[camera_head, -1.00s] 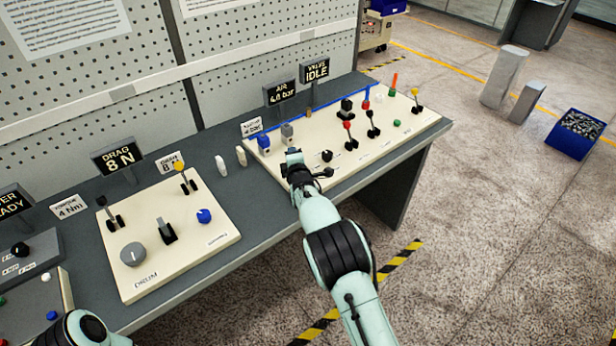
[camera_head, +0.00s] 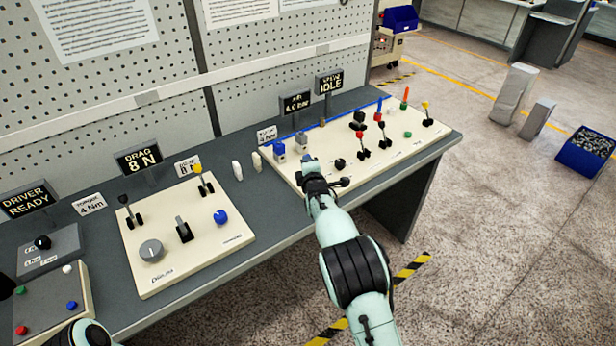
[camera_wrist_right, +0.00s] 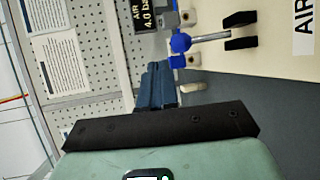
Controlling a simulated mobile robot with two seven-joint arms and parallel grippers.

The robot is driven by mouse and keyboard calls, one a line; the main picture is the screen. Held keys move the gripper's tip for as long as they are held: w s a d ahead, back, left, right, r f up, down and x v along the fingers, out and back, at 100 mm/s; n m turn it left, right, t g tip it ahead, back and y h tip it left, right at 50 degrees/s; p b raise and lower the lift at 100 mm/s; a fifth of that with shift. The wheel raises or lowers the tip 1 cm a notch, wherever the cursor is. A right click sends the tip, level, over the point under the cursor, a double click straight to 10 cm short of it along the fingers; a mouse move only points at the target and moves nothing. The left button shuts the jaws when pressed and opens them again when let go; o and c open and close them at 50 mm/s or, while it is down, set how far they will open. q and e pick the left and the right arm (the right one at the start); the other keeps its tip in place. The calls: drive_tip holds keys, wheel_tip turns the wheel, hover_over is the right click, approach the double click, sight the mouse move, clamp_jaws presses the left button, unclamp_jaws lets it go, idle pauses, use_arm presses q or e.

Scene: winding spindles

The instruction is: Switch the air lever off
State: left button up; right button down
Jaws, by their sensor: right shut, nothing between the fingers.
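The air lever shows in the right wrist view as a pale rod with a blue ball knob (camera_wrist_right: 180,43), rising from a black bracket beside the "AIR" label. In the head view my right arm seems to hide it at the left end of the far cream panel (camera_head: 395,157). My right gripper (camera_head: 311,163) is shut and empty over that end. Its dark fingers (camera_wrist_right: 156,70) stop short of the knob in the wrist view, apparently apart from it. The air display (camera_head: 297,103) reads about 4.0 bar.
A blue block (camera_head: 279,150) and a grey block (camera_head: 302,141) stand just behind my right gripper. The drum panel (camera_head: 207,247) lies to the left.

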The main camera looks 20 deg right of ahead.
use_arm(q)
drive_tip(key=shift+s+d+f+b, duration=0.1)
drive_tip(key=shift+s+f+b, duration=0.35)
drive_tip(key=shift+f, duration=0.3)
drive_tip(key=shift+s+d+f+b, duration=0.1)
drive_tip(key=shift+s+f+b, duration=0.35)
drive_tip(key=shift+f, duration=0.3)
use_arm(e)
drive_tip(key=s+a+r, duration=0.1)
drive_tip(key=s+r, duration=0.3)
drive_tip(key=s, duration=0.3)
drive_tip(key=shift+s+a+r, duration=0.25)
drive_tip(key=shift+s+r, duration=0.05)
drive_tip(key=shift+s, duration=0.05)
drive_tip(key=shift+f, duration=0.1)
